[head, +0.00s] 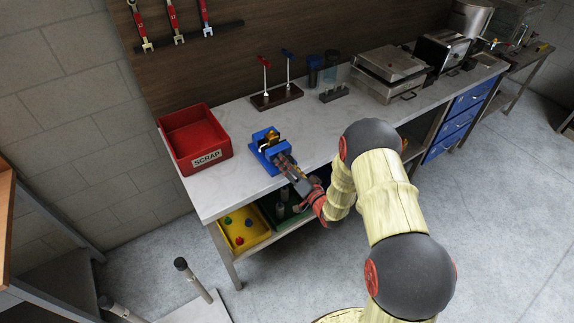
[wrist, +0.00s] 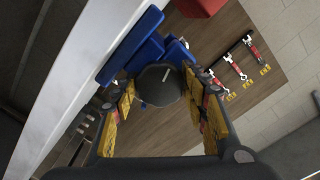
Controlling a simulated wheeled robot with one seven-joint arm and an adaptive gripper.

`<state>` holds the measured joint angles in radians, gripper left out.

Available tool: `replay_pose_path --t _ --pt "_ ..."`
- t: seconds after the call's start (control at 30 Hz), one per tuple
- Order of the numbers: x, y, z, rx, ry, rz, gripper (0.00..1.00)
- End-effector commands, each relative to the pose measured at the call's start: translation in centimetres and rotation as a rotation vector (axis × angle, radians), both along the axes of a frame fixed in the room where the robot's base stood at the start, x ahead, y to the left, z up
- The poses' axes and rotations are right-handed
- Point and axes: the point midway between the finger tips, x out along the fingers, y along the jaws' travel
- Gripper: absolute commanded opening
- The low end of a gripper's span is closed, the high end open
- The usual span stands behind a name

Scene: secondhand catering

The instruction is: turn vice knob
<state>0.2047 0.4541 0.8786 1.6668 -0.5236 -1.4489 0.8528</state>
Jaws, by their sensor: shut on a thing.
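A blue vice (head: 257,139) is on the worktop near its front edge, and its blue body (wrist: 128,46) fills the upper left of the wrist view. Its dark round knob (wrist: 160,85) faces the wrist camera and carries a short pale line. My gripper (head: 283,162) reaches the vice from the front. In the wrist view its yellow-padded fingers (wrist: 160,92) are on either side of the knob and shut on it. The knob is mostly hidden by the fingers in the head view.
A red SCRAP bin (head: 190,158) stands left of the vice. A dark rack (head: 277,97) with red- and blue-topped rods stands behind it. Metal appliances (head: 390,70) are farther right. A yellow tray (head: 249,239) sits on the shelf below. Wrenches (head: 174,22) hang on the wall.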

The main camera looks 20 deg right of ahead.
Motion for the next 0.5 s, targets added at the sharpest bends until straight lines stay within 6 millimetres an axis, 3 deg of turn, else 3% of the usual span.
replay_pose_path --t 0.5 --pt "-0.16 0.0 -0.23 0.127 0.046 -0.001 0.19"
